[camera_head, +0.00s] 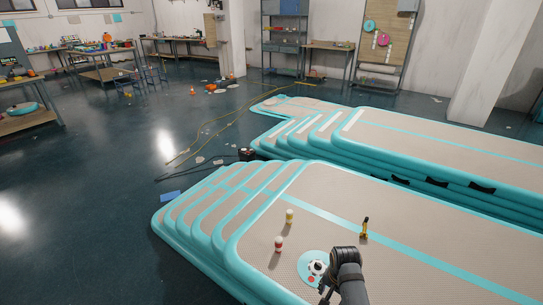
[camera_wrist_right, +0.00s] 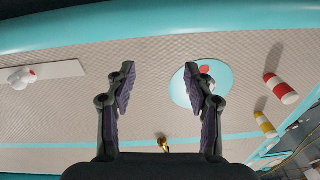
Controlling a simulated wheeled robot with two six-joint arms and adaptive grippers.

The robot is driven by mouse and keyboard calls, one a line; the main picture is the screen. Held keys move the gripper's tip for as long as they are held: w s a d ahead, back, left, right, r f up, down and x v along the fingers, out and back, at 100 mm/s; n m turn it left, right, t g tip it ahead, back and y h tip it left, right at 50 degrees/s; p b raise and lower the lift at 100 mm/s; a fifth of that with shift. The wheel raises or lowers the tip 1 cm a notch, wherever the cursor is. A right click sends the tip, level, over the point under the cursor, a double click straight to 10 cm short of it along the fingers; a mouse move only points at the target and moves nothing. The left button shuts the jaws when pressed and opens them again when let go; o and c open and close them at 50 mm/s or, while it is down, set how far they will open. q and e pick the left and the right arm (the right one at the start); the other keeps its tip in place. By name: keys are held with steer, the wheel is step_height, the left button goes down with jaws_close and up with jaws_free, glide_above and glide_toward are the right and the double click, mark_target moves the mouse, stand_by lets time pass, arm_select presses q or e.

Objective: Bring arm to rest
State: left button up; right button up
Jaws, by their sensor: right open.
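My right arm comes in from the bottom in the head view, over the front inflatable track (camera_head: 400,235). My right gripper (camera_head: 325,292) is partly visible there. In the right wrist view my right gripper (camera_wrist_right: 160,80) is open, with nothing between its fingers and the track's beige surface beyond them. A round teal disc (camera_wrist_right: 184,92) lies just beside one fingertip, partly covered by the finger; it also shows in the head view (camera_head: 307,256). My left gripper is out of view.
A second track (camera_head: 420,140) lies behind. The floor at left is mostly clear.

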steer(key=s+d+r+n+t, duration=0.25)
steer(key=s+r+n, duration=0.25)
steer(key=s, duration=0.3)
steer(key=s+d+r+n+t, duration=0.1)
steer(key=s+d+r+n, duration=0.3)
steer(key=s, duration=0.4)
step_height(320, 180, down, 26)
steer(key=s+d+g, duration=0.1)
steer(key=s+g, duration=0.1)
steer(key=s, duration=0.1)
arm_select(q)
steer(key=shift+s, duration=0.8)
arm_select(e)
steer(key=s+d+f+g, duration=0.1)
steer(key=s+f, duration=1.4)
steer(key=s, duration=0.3)
steer(key=shift+d+f+m+h, duration=0.15)
steer(key=shift+f+m+h, duration=0.15)
steer(key=shift+f, duration=0.05)
